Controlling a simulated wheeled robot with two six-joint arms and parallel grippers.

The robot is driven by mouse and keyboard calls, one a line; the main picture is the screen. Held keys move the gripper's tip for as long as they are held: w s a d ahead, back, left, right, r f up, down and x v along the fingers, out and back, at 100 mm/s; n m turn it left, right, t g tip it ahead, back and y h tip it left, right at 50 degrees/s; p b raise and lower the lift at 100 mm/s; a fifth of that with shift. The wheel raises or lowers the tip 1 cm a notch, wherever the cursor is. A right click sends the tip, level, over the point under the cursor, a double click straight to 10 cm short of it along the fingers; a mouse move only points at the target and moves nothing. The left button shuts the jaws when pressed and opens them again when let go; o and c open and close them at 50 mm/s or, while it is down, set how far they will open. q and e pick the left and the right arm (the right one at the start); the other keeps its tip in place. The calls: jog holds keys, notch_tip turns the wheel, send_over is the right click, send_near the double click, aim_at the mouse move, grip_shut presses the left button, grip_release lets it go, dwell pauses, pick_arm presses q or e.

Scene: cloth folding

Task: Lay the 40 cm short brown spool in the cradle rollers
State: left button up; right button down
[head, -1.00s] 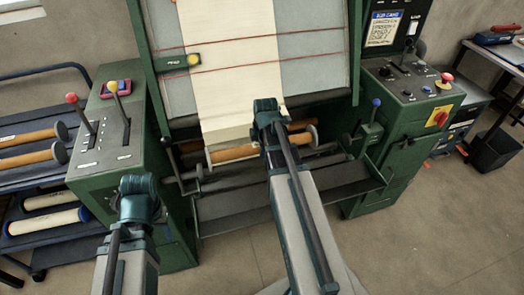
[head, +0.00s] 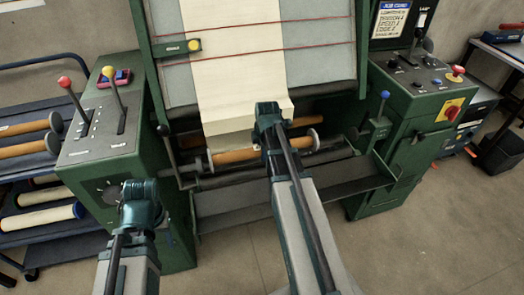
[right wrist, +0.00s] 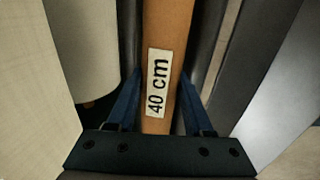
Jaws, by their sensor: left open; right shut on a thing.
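The brown spool (head: 236,156) with grey end discs lies crosswise at the front of the green machine, below the cream sheet. In the right wrist view the spool (right wrist: 164,40) carries a white "40 cm" label. My right gripper (right wrist: 160,105) is shut around its middle; the gripper also shows in the head view (head: 272,140). Dark cradle rollers (right wrist: 205,45) run along the spool; one shows below it in the head view (head: 240,181). I cannot tell whether the spool rests on them. My left gripper (head: 141,190) is open and empty before the left control cabinet.
The cream sheet (head: 235,70) hangs down the machine's panel. A blue rack (head: 70,180) with several brown and cream spools stands at the left. The right control cabinet (head: 415,110) has levers and buttons. Floor is clear at lower right.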

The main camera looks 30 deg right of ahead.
jog(key=shift+f+b, duration=0.6)
dwell(0.4)
jog(key=shift+c, duration=1.1)
grip_release()
jog(key=shift+s+r, duration=0.1)
jog(key=p+v, duration=1.3)
jog(key=shift+r, duration=0.35)
jog(key=shift+a, duration=0.1)
